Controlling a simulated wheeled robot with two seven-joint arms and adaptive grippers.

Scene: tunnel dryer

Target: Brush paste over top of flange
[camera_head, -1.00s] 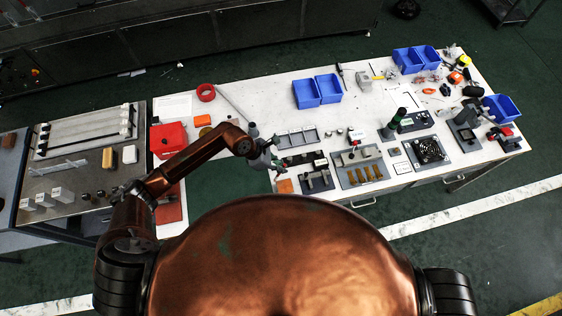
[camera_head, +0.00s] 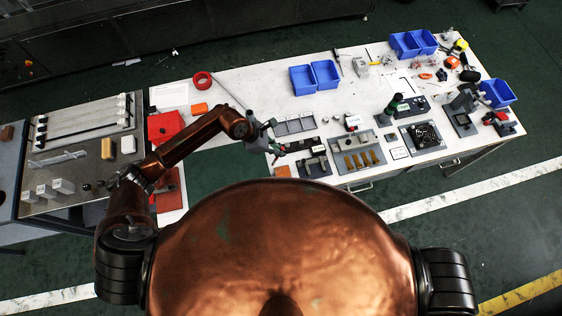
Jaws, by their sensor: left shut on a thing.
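My left gripper (camera_head: 275,146) is at the front left part of the white workbench (camera_head: 240,85), beside a grey compartment tray (camera_head: 294,124). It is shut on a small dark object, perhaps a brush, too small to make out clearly. Just right of it is a dark fixture plate (camera_head: 314,165) with grey blocks. Right of that is a tray (camera_head: 342,168) with several brass pieces. I cannot tell which part is the flange, and no paste can be made out. My right gripper is not in view.
Blue bins (camera_head: 303,80) stand at the back. A fan unit (camera_head: 423,135) and a green-topped cylinder (camera_head: 396,101) stand to the right.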

